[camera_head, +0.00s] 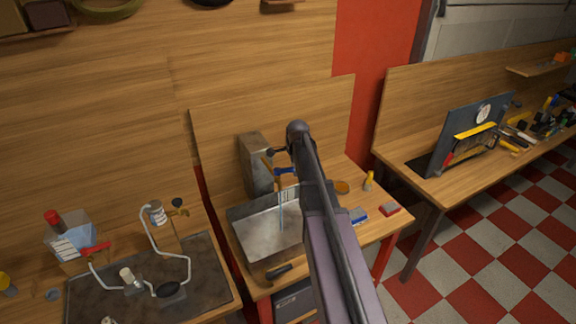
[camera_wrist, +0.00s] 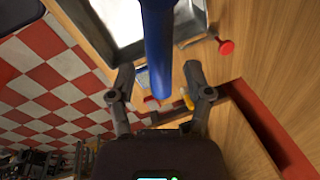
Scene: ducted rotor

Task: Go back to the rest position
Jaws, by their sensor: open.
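My arm reaches over the middle workbench (camera_head: 385,222) in the head view, its end near the back of the bench. My gripper (camera_wrist: 158,78) shows in the wrist view with its two dark fingers spread apart. A blue rod-like part (camera_wrist: 158,45) lies in the picture between the fingers; I cannot tell whether it is touched, and neither finger appears closed on it. A small blue piece (camera_head: 285,171) also shows beside my arm in the head view. My arm hides part of the bench.
A metal tray (camera_head: 262,243) and a grey block (camera_head: 256,165) are on the middle bench. The left bench holds a bent-tube stand (camera_head: 188,262). A blue panel (camera_head: 462,130) stands on the right bench. The checkered floor (camera_head: 480,265) is open at right.

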